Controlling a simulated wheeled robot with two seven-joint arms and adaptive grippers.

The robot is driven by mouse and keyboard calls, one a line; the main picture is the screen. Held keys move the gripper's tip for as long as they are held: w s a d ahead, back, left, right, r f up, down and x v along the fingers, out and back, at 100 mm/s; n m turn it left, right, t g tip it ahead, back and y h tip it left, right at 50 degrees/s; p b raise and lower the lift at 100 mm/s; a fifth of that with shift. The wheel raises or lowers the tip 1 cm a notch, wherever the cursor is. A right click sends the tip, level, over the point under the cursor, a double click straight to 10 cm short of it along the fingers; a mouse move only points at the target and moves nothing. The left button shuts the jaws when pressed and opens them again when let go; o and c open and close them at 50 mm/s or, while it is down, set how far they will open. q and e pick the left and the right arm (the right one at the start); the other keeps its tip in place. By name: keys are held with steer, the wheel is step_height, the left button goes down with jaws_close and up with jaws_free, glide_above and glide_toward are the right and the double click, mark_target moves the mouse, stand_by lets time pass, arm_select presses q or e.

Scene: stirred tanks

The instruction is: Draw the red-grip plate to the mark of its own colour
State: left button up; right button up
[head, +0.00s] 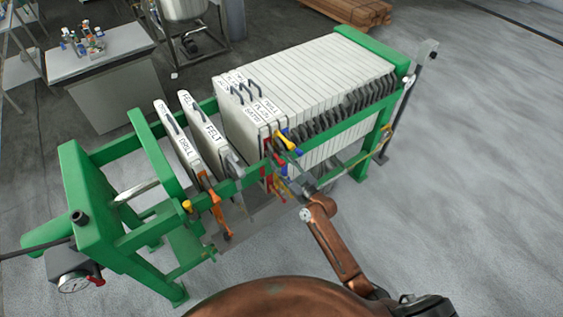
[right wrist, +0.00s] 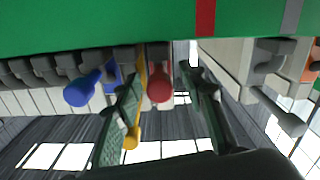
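The red grip (right wrist: 159,87) of its plate hangs below the green rail (right wrist: 100,22) in the right wrist view, at the near end of the plate pack (head: 310,85). A red mark (right wrist: 205,17) is on the rail, to the right of the red grip in that view; it also shows in the head view (head: 267,146). My right gripper (right wrist: 163,122) is open, its fingers on either side of the red grip; I cannot tell if they touch it. In the head view my right gripper (head: 283,178) is below the rail, partly hidden. My left gripper is out of view.
Blue (right wrist: 82,91) and yellow (right wrist: 132,138) grips are close to the left finger. A grey mark (right wrist: 291,16) is further along the rail. Separate plates labelled FELT (head: 208,132) and DRILL (head: 180,140) hang apart, with an orange grip (head: 216,207) by the latter.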

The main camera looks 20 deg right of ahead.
jaws_close()
stand_by(0.3)
stand_by(0.3)
